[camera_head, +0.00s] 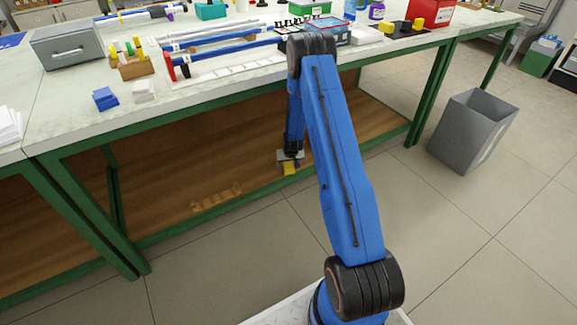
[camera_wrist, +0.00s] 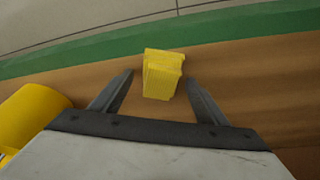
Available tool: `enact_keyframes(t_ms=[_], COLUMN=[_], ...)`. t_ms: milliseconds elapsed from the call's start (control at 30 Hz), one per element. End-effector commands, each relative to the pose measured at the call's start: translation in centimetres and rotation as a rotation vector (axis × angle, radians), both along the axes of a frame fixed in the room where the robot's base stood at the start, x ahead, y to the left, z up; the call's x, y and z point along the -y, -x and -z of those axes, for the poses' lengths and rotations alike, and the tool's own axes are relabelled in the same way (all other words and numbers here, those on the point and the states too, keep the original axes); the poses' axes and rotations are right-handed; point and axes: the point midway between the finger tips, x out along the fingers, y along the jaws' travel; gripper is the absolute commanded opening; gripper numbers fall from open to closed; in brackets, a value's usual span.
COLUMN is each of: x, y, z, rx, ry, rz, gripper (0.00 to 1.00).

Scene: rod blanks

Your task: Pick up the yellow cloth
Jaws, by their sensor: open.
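The yellow cloth (camera_wrist: 163,72) is a small folded stack on the brown lower shelf (camera_wrist: 270,72), close to the shelf's green front edge. In the wrist view it lies between and slightly beyond the tips of my gripper (camera_wrist: 160,78). The jaws are open, one on each side of the cloth, with a gap visible on both sides. In the head view my gripper (camera_head: 290,157) reaches down under the bench, and the cloth (camera_head: 290,168) shows at its front. I cannot tell the exact height of the jaws above the shelf.
A yellow rounded object (camera_wrist: 36,108) lies left of my gripper in the wrist view. A wooden block rack (camera_head: 217,197) sits on the shelf to the left. The benchtop (camera_head: 190,95) is above my gripper. A grey bin (camera_head: 472,130) stands right on open floor.

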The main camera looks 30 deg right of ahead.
Motion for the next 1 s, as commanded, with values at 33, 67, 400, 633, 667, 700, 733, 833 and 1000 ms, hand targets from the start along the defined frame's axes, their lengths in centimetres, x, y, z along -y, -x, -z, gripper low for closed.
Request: enact_keyframes(t_ms=[33,67,400,633,667,700,733,833,1000], x=[-0.1,-0.2,-0.1,-0.1,-0.1,-0.1,-0.1,0.1,0.8], y=[0.0,0.0,0.0,0.0,0.0,0.0,0.0,-0.1,-0.4], z=[0.3,0.4,0.4,0.4,0.4,0.4,0.3,-0.3,-2.8], rx=[-0.001,0.0,0.001,0.001,0.001,0.001,0.001,0.002,0.004], ry=[0.0,0.0,0.0,0.0,0.0,0.0,0.0,0.001,0.001], rz=[0.0,0.0,0.001,0.0,0.0,0.0,0.0,0.0,-0.002], gripper=[0.68,0.68,0.34,0.23,0.23,0.23,0.23,0.23,0.23])
